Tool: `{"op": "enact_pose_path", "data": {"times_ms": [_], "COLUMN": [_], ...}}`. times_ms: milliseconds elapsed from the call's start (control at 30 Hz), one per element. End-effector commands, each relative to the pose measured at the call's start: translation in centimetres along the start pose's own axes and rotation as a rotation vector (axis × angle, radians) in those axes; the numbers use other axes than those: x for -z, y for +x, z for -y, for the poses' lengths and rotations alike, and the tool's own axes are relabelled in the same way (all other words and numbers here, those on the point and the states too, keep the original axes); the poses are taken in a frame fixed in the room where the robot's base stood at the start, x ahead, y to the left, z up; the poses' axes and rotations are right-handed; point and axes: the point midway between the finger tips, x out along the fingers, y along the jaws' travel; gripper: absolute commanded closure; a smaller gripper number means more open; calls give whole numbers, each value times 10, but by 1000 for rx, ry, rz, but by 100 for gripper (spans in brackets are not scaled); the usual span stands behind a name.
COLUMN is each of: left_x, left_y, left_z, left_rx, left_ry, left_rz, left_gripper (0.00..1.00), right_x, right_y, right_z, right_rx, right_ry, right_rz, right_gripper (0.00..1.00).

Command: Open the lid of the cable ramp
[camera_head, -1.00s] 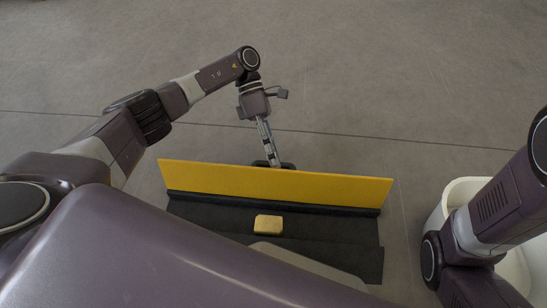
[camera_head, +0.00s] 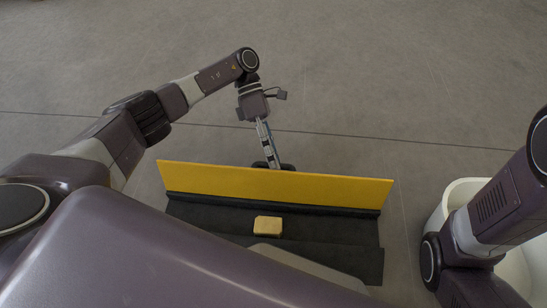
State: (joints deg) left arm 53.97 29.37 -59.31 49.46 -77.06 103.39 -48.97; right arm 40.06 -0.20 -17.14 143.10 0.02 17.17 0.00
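The cable ramp has a black base (camera_head: 335,238) lying on the floor. Its yellow lid (camera_head: 310,189) stands raised, roughly upright, along the far side of the base. My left gripper (camera_head: 271,160) reaches down behind the lid, close to its far face near the middle. The fingertips are partly hidden by the lid, so I cannot tell whether they are open or shut, or touching the lid. My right arm comes in at the right edge, and its gripper is out of view.
A small tan block (camera_head: 268,225) lies on the black base in front of the lid. A white bin (camera_head: 457,193) stands to the right of the ramp, partly behind my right arm. The grey floor beyond the ramp is clear.

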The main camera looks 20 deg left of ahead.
Motion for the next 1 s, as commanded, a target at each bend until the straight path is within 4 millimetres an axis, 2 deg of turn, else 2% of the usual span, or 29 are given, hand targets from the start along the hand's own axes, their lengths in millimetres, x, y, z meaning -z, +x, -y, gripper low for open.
{"op": "enact_pose_path", "data": {"times_ms": [333,500,667,1000], "left_x": [-2,-1,0,0], "left_y": [-50,-66,-73,-74], "left_z": [-1,-1,-1,-1], "left_rx": [-5,-2,-1,0], "left_ry": [-2,-2,-1,-1], "left_rz": [2,0,0,-1], "left_gripper": [70,70,70,70], "right_x": [1,1,1,2], "right_y": [0,0,0,0], "right_z": [0,1,1,1], "right_rx": [3,3,4,4], "right_ry": [-1,-1,-1,-1], "right_rz": [-2,-2,-3,-3], "right_gripper": [60,60,60,60]}}
